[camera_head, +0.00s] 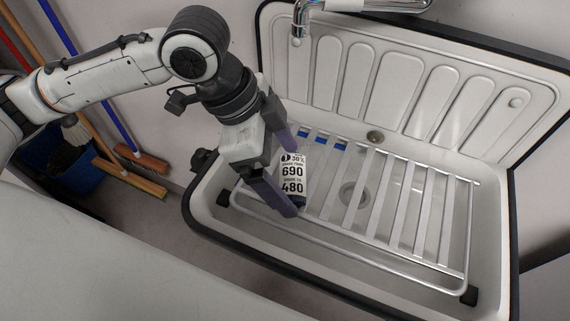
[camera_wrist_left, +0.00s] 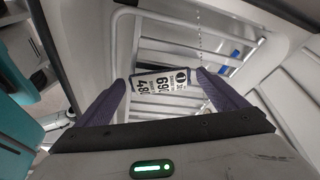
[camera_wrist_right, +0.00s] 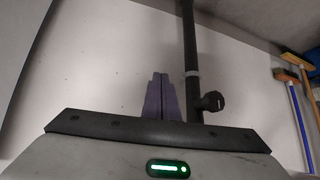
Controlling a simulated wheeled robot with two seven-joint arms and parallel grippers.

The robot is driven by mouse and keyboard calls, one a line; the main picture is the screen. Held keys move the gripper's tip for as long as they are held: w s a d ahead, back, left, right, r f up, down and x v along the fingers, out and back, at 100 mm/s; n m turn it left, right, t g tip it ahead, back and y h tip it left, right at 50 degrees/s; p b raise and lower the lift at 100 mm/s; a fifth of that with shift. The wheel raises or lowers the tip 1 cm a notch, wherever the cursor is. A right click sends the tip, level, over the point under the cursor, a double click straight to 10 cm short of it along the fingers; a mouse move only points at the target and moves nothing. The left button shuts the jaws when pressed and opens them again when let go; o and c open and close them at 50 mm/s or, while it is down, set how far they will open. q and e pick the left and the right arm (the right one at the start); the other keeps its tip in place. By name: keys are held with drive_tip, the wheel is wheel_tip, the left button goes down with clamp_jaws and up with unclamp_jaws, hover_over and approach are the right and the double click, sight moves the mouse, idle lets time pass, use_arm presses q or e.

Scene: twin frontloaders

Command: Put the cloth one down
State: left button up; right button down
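A small dark blue item with a white printed label (camera_head: 293,174), reading 690 and 480, is between the fingers of my left gripper (camera_head: 291,177). No plain cloth shows. My right gripper (camera_wrist_right: 160,98) has its fingers together and empty, in the right wrist view only.
The white sink (camera_head: 490,250) has a dark rim and a ribbed backsplash (camera_head: 400,85). A chrome tap (camera_head: 299,25) hangs above it. The rack's middle and right are clear. Brooms (camera_head: 130,175) and a blue bucket (camera_head: 70,175) stand at left.

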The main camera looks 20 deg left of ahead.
use_arm(q)
drive_tip(key=p+v, duration=0.2)
drive_tip(key=v, duration=1)
drive_tip(key=shift+r, duration=0.15)
